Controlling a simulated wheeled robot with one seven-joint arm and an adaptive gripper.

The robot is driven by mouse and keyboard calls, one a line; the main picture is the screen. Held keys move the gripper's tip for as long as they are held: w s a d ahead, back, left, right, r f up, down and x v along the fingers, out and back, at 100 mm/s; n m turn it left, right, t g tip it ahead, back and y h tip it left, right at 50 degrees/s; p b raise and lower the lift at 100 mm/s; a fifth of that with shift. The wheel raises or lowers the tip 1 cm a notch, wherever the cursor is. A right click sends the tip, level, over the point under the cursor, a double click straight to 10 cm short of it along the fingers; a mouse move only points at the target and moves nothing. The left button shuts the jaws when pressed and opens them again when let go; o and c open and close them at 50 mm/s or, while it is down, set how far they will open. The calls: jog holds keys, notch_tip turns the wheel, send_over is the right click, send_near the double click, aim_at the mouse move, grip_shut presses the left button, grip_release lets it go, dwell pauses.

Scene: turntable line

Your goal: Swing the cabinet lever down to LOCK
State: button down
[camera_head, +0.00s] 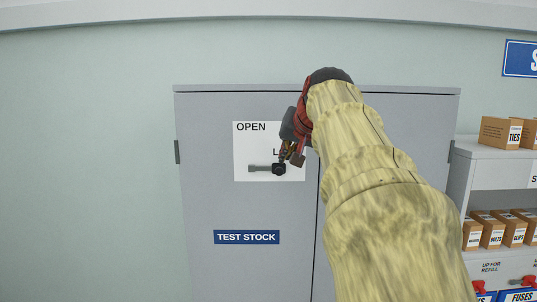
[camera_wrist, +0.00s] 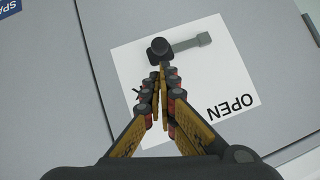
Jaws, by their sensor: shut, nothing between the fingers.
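The grey cabinet (camera_head: 207,205) has a white plate (camera_head: 243,150) on its left door. The dark lever (camera_head: 260,168) lies about level, its arm pointing left from a round hub (camera_head: 279,170). OPEN is printed at the plate's upper left; a second word starting with L is mostly hidden by my gripper. My gripper (camera_head: 286,158) is shut and empty, its tips just above and right of the hub. In the wrist view, the tips (camera_wrist: 161,72) are beside the hub, and the lever arm (camera_wrist: 190,43) reaches away to the right. I cannot tell whether they touch the hub.
A TEST STOCK sign (camera_head: 246,237) is on the door below the plate. My arm covers much of the right door. A shelf (camera_head: 490,177) with several boxes stands right of the cabinet. The wall at left is bare.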

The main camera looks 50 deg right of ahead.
jog(key=shift+w+a, duration=0.1)
jog(key=shift+a, duration=0.05)
jog(key=shift+w+a+f, duration=0.25)
jog(key=shift+w+a, duration=0.15)
jog(key=shift+w, duration=0.05)
dwell(0.3)
